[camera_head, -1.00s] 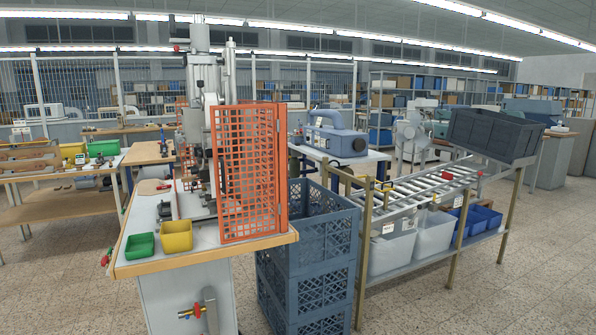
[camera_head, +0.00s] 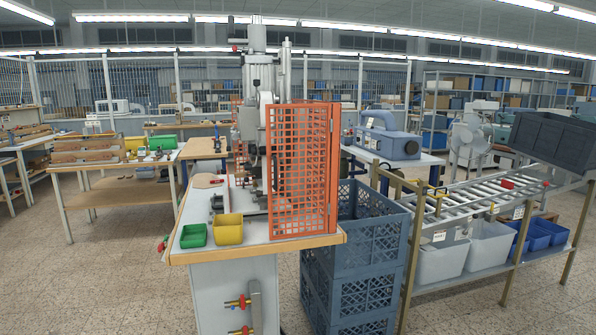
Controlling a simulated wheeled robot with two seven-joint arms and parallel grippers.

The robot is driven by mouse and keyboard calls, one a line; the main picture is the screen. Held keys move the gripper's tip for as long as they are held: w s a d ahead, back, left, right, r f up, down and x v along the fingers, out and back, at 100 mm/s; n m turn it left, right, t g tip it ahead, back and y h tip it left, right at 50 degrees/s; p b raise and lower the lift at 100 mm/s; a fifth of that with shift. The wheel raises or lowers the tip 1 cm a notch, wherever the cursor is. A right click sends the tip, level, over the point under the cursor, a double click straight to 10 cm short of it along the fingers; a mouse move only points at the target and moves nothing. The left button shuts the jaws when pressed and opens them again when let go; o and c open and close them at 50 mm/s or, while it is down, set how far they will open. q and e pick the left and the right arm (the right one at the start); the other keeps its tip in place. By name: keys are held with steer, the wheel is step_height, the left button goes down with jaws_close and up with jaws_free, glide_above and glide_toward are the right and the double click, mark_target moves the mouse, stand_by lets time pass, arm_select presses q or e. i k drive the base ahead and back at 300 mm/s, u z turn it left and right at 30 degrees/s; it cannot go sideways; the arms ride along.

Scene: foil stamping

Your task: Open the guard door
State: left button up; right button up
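The guard door (camera_head: 300,171) is an orange mesh panel at the front right of the stamping press (camera_head: 258,75). Another orange mesh part (camera_head: 237,130) shows behind the press on its left. The door's mesh hides part of the press's working area; I cannot tell from here exactly how far the door is swung. The press stands on a white worktable with a wooden edge (camera_head: 255,250). Neither of my grippers is in view.
A green bin (camera_head: 193,236) and a yellow bin (camera_head: 229,230) sit at the table's front left. Stacked blue-grey crates (camera_head: 352,265) stand right of the table, beside a roller conveyor (camera_head: 470,196) bearing a dark crate (camera_head: 553,148). Floor at left is open.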

mark_target(329, 128)
steer(key=u, duration=0.5)
steer(key=i, duration=1.3)
steer(key=z, duration=0.4)
